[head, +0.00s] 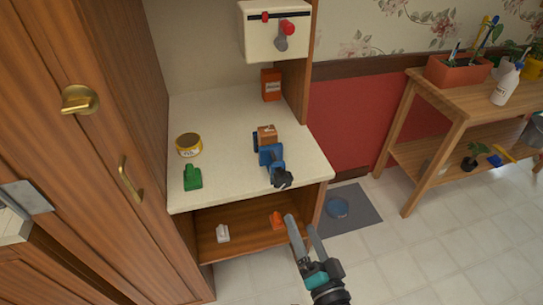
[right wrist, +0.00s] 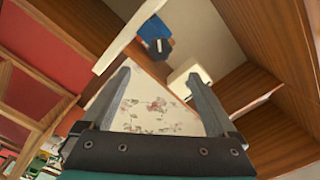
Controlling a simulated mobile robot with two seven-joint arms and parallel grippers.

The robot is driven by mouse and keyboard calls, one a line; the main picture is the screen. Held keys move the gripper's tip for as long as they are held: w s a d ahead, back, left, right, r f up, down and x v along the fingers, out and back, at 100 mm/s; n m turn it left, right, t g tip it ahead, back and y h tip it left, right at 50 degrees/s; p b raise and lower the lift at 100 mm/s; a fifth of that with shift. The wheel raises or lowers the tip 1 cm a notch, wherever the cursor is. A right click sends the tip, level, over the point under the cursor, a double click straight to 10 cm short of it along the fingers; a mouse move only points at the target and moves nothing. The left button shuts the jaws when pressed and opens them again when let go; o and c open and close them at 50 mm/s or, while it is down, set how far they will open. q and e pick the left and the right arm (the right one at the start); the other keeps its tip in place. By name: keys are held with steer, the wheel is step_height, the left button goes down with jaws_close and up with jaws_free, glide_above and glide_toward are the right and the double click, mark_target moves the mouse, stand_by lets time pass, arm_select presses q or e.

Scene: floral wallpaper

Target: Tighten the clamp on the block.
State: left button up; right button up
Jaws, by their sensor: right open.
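The blue clamp (head: 268,157) sits at the front edge of the cream counter (head: 225,125), its dark handle end (head: 282,179) sticking out toward me. The brown block (head: 266,131) is at the clamp's far end; whether the jaws touch it I cannot tell. My right gripper (head: 301,222) is open and empty, in front of and below the counter edge, apart from the clamp. In the right wrist view, its fingers (right wrist: 158,78) are spread, and the blue clamp (right wrist: 153,28) with its dark end shows beyond them. My left gripper is not in view.
A yellow tin (head: 189,145), a green object (head: 192,177) and an orange box (head: 271,84) stand on the counter. A white object (head: 222,233) and an orange one (head: 276,220) are on the lower shelf. A tall wooden cabinet (head: 100,150) bounds the left.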

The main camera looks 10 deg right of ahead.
mark_target(284, 185)
steer(key=w+n, duration=0.3)
steer(key=w, duration=0.2)
steer(key=w+n, duration=0.3)
steer(key=w, duration=0.2)
steer(key=w+n, duration=0.3)
steer(key=w, duration=0.1)
steer(key=shift+w+a+f, duration=0.1)
steer(key=shift+w+a, duration=0.15)
steer(key=shift+w, duration=0.15)
steer(key=shift+c, duration=0.3)
